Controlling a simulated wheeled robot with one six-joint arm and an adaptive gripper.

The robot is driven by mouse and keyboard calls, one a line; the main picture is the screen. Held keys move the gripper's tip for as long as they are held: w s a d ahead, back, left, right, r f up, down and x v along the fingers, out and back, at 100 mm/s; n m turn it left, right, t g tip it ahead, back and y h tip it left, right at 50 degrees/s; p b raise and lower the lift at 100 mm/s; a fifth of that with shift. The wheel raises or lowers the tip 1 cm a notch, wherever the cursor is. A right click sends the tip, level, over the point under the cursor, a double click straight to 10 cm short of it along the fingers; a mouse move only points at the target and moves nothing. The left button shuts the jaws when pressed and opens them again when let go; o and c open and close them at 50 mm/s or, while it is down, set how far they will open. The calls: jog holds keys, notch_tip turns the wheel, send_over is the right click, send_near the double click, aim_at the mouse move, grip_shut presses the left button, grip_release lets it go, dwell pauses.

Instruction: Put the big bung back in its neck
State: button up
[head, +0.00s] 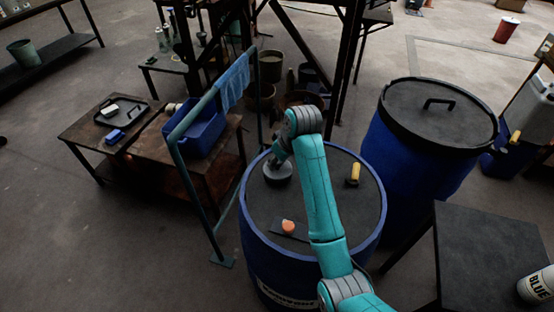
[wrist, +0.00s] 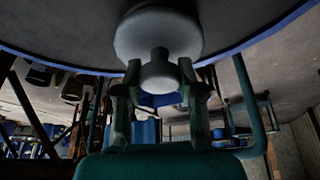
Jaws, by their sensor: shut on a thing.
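The big bung, a wide grey disc (head: 278,173) with a knob, is at the left part of the dark lid (head: 322,200) of the near blue drum (head: 270,252). In the wrist view the bung's pale disc (wrist: 158,32) and its knob (wrist: 158,76) show between my fingers. My gripper (wrist: 158,84) is shut on the bung by its knob. In the head view my wrist partly covers the gripper. The neck is not visible, so I cannot tell whether the bung sits in it, rests on the lid or hangs just above.
On the lid lie a small orange piece (head: 288,226) on a dark patch and a yellow object (head: 353,174). A second blue drum (head: 440,120) stands right behind. A teal rail (head: 195,185) and a bench with a blue bin (head: 203,130) are left. A dark table (head: 490,255) stands right.

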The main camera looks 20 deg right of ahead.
jog(key=shift+f, duration=0.45)
jog(key=o, duration=1.1)
jog(key=shift+o, duration=0.2)
jog(key=shift+r, duration=0.15)
